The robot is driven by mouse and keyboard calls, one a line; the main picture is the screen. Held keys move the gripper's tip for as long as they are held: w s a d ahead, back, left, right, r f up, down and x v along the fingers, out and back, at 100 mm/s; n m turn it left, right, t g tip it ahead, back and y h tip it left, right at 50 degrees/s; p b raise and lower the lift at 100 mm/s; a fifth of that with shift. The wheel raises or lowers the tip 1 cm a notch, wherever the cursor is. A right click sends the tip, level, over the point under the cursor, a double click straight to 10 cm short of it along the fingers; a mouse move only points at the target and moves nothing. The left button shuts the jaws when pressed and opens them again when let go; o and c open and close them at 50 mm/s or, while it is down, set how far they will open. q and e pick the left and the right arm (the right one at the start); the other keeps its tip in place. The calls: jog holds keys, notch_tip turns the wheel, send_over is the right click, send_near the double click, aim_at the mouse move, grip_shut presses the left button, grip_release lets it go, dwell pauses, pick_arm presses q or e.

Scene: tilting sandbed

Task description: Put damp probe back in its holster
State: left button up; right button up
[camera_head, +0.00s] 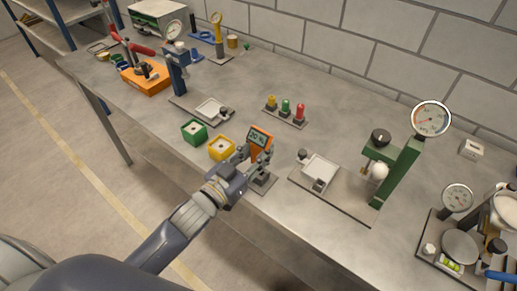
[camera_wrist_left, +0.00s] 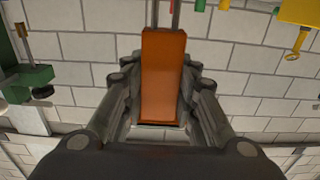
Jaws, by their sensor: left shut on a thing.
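The damp probe (camera_head: 260,138) has an orange body and a lit display facing up. My left gripper (camera_head: 252,155) is shut on it near the front edge of the bench. In the left wrist view the probe's orange body (camera_wrist_left: 163,75) sits between the two fingers (camera_wrist_left: 163,100), with two metal prongs at the top of the picture. A small grey base (camera_head: 264,183), which may be the holster, lies under and beside the gripper. The gripper partly hides it, and I cannot tell whether the probe touches it. My right gripper is not in view.
A yellow box (camera_head: 221,148) and a green box (camera_head: 194,131) stand close left of the gripper. A plate with three coloured knobs (camera_head: 286,111) is behind. A green dial stand (camera_head: 397,170) is to the right. The bench centre behind the boxes has free room.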

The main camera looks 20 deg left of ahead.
pick_arm(q)
jog(key=shift+f, duration=0.2)
dwell(0.5)
jog(key=shift+f+b, duration=0.25)
jog(key=shift+b, duration=0.05)
jog(key=shift+f+b, duration=0.7)
jog(key=shift+f, duration=0.55)
jog(key=o, duration=1)
jog(key=v, duration=1.2)
